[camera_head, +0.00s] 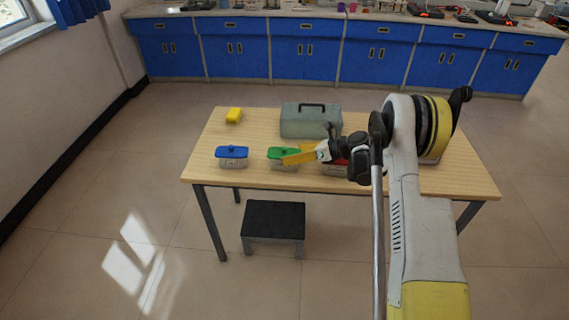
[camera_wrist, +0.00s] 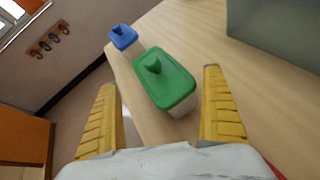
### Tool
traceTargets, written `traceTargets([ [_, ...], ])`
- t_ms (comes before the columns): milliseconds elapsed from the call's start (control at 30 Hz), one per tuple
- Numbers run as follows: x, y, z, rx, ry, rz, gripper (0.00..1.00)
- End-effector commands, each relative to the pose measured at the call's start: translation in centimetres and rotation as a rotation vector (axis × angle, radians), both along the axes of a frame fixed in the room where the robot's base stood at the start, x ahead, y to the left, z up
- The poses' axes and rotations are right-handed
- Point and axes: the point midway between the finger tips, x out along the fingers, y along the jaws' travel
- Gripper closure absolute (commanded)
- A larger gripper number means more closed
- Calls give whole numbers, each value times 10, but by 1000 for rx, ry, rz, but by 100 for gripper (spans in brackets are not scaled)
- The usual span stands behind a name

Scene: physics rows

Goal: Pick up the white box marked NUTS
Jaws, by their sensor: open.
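A pale box with a green lid (camera_head: 281,153) stands on the wooden table; in the wrist view its green lid and knob (camera_wrist: 165,76) lie ahead of and between my fingers. A pale box with a blue lid (camera_head: 231,156) stands to its left, and also shows farther off in the wrist view (camera_wrist: 123,37). A box with red on it (camera_head: 338,167) is mostly hidden behind my arm. I cannot read NUTS on any box. My gripper (camera_head: 292,157) has yellow fingers, open and empty, over the green-lidded box; the fingers also show in the wrist view (camera_wrist: 160,84).
A grey-green toolbox (camera_head: 310,124) with a dark handle stands at the table's back. A yellow object (camera_head: 233,115) lies at the back left. A dark stool (camera_head: 273,219) stands in front of the table (camera_head: 208,169). Blue cabinets (camera_head: 305,59) line the far wall.

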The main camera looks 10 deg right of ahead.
Motion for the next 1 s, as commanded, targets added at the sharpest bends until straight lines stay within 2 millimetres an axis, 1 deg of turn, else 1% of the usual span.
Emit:
traceTargets([
  [33,4,6,-9,0,0,2,3],
  [100,10,14,-16,0,0,4,3],
  [200,18,25,-20,0,-1,1,3],
  [300,20,28,-21,0,0,1,3],
  [433,20,28,-19,0,0,1,3],
  [467,20,28,-19,0,0,1,6],
  [500,20,28,-19,0,0,1,18],
  [567,20,28,-19,0,0,1,36],
  [600,20,28,-19,0,0,1,49],
  [667,20,28,-19,0,0,0,67],
  [700,20,28,-19,0,0,0,79],
  [733,20,28,-19,0,0,0,81],
  [1000,20,28,-19,0,0,0,82],
])
